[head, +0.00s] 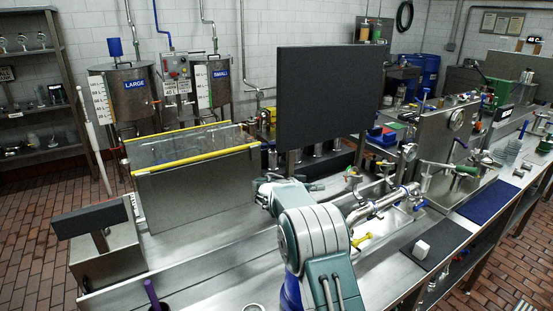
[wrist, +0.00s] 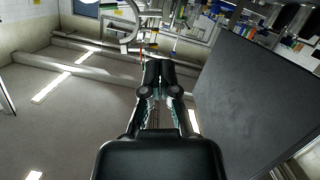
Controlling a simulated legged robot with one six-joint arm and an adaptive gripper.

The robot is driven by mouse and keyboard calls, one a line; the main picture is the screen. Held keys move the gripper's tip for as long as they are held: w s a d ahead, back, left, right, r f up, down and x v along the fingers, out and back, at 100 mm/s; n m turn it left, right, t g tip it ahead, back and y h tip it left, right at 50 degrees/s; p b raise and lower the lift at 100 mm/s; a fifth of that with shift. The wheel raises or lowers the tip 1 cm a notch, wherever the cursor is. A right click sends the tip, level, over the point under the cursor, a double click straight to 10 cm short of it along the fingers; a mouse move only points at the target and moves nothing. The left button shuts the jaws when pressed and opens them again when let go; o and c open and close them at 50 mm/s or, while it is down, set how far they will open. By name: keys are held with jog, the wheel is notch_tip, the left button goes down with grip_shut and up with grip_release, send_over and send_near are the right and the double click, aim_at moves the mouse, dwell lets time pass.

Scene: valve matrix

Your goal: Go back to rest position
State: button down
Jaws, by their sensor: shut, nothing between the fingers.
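My gripper (wrist: 158,68) shows in the wrist view as two black fingers side by side. They are together, with nothing between them. My arm (head: 312,232), white and teal, rises from the bottom middle of the head view and folds up over the steel bench.
The dark upright panel (head: 328,100) stands behind my arm. A steel tank with yellow edges (head: 195,185) is left of it. Pipes and valves (head: 385,203) lie just right of my arm.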

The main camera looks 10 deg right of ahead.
jog(key=s+a+r+n+y, duration=0.1)
jog(key=s+r+n+y, duration=0.2)
jog(key=s, duration=0.5)
jog(key=s+a+r+n+g+y, duration=0.15)
jog(key=s+r, duration=0.25)
jog(key=s, duration=0.4)
jog(key=s+a+r+n+t+y, duration=0.1)
jog(key=s+r+y, duration=0.25)
jog(key=s, duration=0.45)
jog(key=s+a+f+n+t+y, duration=0.1)
jog(key=s+a+n+y, duration=0.2)
jog(key=s, duration=0.7)
jog(key=s+a+f+n+t+y, duration=0.1)
jog(key=s+a+f+n+y, duration=0.1)
jog(key=s+a, duration=0.5)
jog(key=s+n+y, duration=0.1)
jog(key=s, duration=0.3)
jog(key=shift+s+f+y, duration=0.25)
jog(key=shift+s+y, duration=0.05)
jog(key=shift+y, duration=0.1)
jog(key=shift+a, duration=0.15)
